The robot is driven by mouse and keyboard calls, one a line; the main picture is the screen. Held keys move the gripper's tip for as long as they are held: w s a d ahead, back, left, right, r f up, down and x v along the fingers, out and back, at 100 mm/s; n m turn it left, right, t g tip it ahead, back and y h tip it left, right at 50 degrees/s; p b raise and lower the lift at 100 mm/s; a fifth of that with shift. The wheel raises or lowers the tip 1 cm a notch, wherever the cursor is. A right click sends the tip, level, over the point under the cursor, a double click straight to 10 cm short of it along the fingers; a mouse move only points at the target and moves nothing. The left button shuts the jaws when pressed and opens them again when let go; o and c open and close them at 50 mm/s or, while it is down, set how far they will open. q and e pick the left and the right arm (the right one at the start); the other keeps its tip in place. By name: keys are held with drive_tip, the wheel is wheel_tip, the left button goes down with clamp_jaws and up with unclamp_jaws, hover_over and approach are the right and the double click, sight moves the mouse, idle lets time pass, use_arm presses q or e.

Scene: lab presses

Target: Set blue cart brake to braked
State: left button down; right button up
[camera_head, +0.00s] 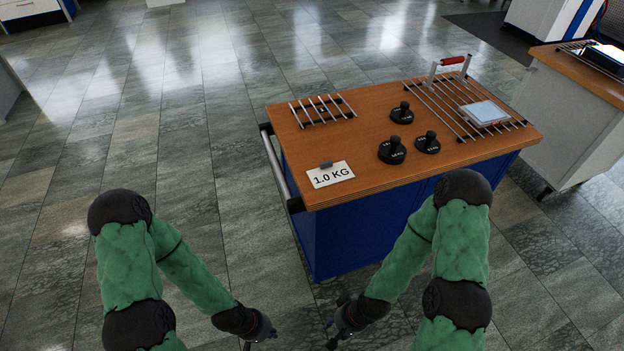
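The blue cart (350,232) stands ahead of me, a little right of centre, with a wooden top (365,165) and a metal push handle (275,165) along its left side. Its brake and wheels are not clearly visible. My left gripper (262,338) is low in front of the cart's near left corner, apart from it. My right gripper (338,338) is low in front of the cart's near face. Both grippers are partly cut off by the lower picture edge, and I cannot tell whether their fingers are open or shut.
On the cart top are black weights (392,150), a card reading 1.0 KG (330,175), a small metal rack (322,109) and a larger rack (440,108) with a red-handled bar (452,61) and a pale device (484,113). Another cabinet (565,120) stands right. The tiled floor (130,130) left is clear.

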wheel_tip(320, 180, up, 8)
drive_tip(key=p, duration=0.7)
drive_tip(key=shift+f, duration=0.2)
